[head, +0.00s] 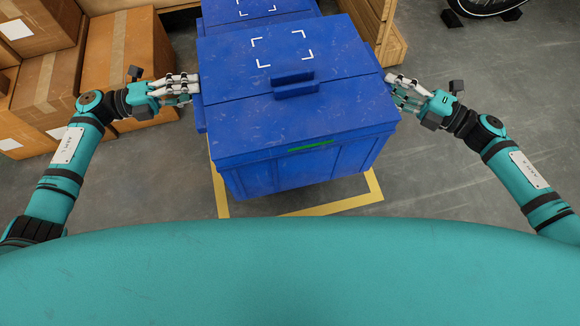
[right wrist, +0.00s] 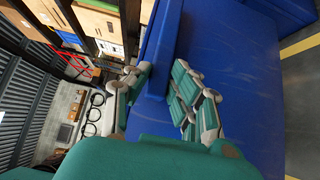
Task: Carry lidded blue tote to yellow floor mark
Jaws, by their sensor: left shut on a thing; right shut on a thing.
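The lidded blue tote (head: 300,160) is in the middle of the head view, its lid closed, with a raised grip block on top and a green strip on its front. My left gripper (head: 196,88) is shut at the tote's left side, near the lid's edge. My right gripper (head: 392,92) is shut on the tote's right side; the right wrist view shows its fingers on either side of a blue edge of the tote (right wrist: 240,85). The yellow floor mark (head: 345,203) shows around and below the tote's front. I cannot tell whether the tote touches the floor.
Another blue tote (head: 235,10) stands directly behind. Cardboard boxes (head: 125,55) are stacked at the left. A wooden crate (head: 388,35) stands behind at the right, and a wheel in a stand (head: 485,6) is at the far right. The grey floor at the right is clear.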

